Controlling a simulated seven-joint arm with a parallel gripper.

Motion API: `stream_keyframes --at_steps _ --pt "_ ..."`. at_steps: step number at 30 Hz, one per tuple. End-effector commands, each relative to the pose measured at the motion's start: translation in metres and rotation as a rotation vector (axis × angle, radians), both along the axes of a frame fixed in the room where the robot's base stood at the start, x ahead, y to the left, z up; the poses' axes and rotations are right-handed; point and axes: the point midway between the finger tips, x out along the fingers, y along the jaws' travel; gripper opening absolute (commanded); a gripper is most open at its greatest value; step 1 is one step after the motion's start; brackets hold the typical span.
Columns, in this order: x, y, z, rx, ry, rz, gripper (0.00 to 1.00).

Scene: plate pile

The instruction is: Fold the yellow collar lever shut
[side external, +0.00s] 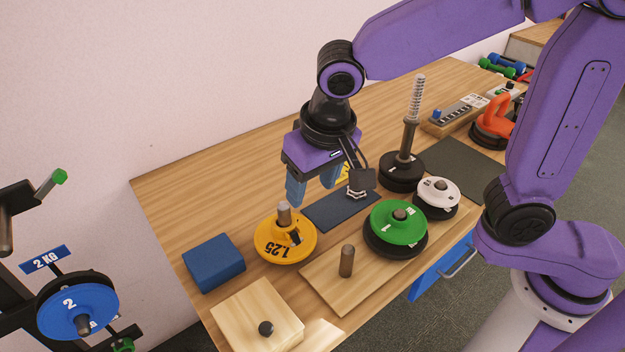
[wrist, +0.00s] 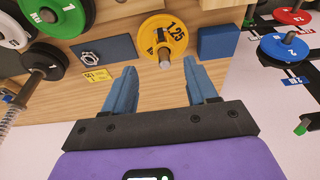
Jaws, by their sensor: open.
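A yellow 1.25 plate (side external: 268,246) lies flat on the table with a grey post (side external: 284,213) rising through its middle. A small dark part sits beside the post; I cannot tell whether it is a collar lever. The plate also shows in the wrist view (wrist: 177,38), just beyond my fingertips. A metal collar-like piece (wrist: 90,58) lies on a dark mat (wrist: 118,44); no yellow lever on it can be made out. My gripper (side external: 313,196) is above the table, fingers apart and empty, behind and right of the yellow plate. Its blue fingers also show in the wrist view (wrist: 160,75).
A blue block (side external: 213,263) is left of the yellow plate. A green plate (side external: 397,222) on a black one, a white plate (side external: 438,191) and a tall spring-topped post (side external: 410,130) stand to the right. A yellow label (wrist: 96,75) lies near the mat. A short peg (side external: 347,260) stands in front.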

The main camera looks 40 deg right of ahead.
Motion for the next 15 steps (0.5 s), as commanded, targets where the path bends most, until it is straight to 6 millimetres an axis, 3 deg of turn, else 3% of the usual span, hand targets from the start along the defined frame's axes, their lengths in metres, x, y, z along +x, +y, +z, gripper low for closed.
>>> stream_keyframes --at_steps 3,4,9,15 --pt "0.000 0.000 0.000 0.000 0.000 0.000 0.57" --pt "0.000 0.000 0.000 0.000 0.000 0.000 0.51" --pt "-0.006 0.012 -0.002 0.057 0.017 0.001 0.00" --pt "-0.027 0.063 -0.003 0.316 0.078 -0.026 0.00"
